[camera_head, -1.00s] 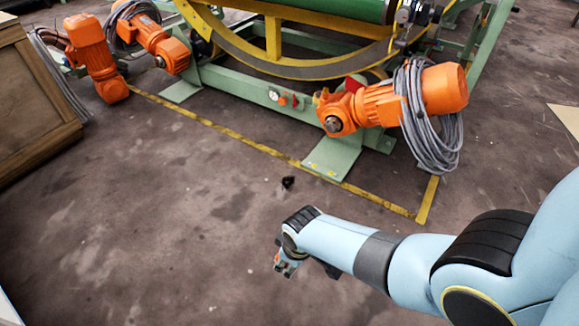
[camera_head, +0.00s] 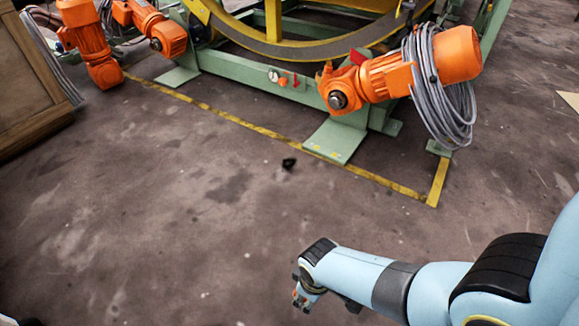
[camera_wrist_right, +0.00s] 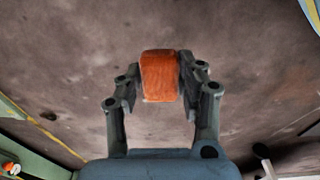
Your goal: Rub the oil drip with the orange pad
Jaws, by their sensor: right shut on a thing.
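The orange pad (camera_wrist_right: 160,75) is a small block held between the two fingers of my right gripper (camera_wrist_right: 157,88) in the right wrist view. In the head view my right gripper (camera_head: 304,294) points down over the floor, and the pad is hardly visible there. A small black spot (camera_head: 289,163), which looks like the oil drip, is on the floor beyond the gripper, before the yellow line. A dark spot (camera_wrist_right: 48,116) also shows at the left in the right wrist view, apart from the pad. My left gripper is out of view.
A green machine frame with an orange motor (camera_head: 385,84) and a grey cable coil (camera_head: 440,95) stands behind a yellow floor line (camera_head: 240,122). A wooden crate (camera_head: 30,90) stands at the far left. The stained floor between is clear.

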